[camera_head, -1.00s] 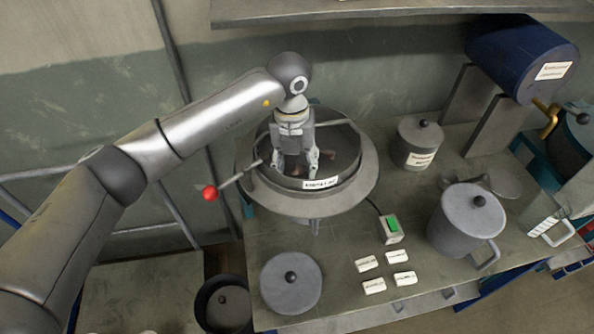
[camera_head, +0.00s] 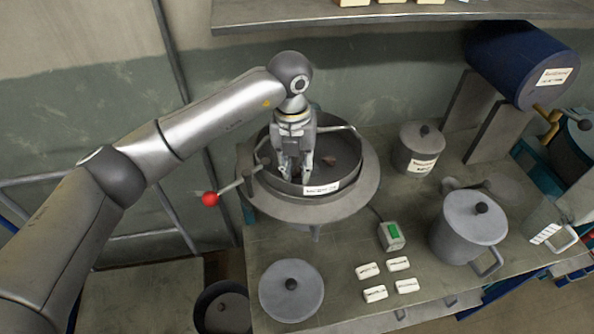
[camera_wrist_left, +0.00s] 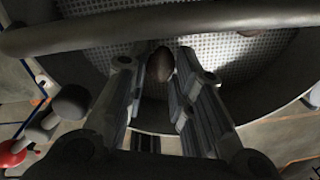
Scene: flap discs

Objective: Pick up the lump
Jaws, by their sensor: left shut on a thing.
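My left gripper (camera_head: 294,176) reaches down into a round sieve pan (camera_head: 357,172) with a label on its front wall. In the left wrist view the gripper (camera_wrist_left: 166,62) is shut on a dark brown lump (camera_wrist_left: 160,64), which sits between the fingertips over the mesh floor. In the head view the fingers hide that lump. Another reddish-brown lump (camera_head: 327,162) lies in the pan to the right of the gripper. My right gripper is out of view.
A bar crosses the top of the pan, and a red-knobbed handle (camera_head: 210,199) sticks out left. A lidded pot (camera_head: 421,150), a larger jug (camera_head: 468,228), a switch box (camera_head: 391,237) and several white labels stand right and in front. A round lid (camera_head: 291,291) lies in front.

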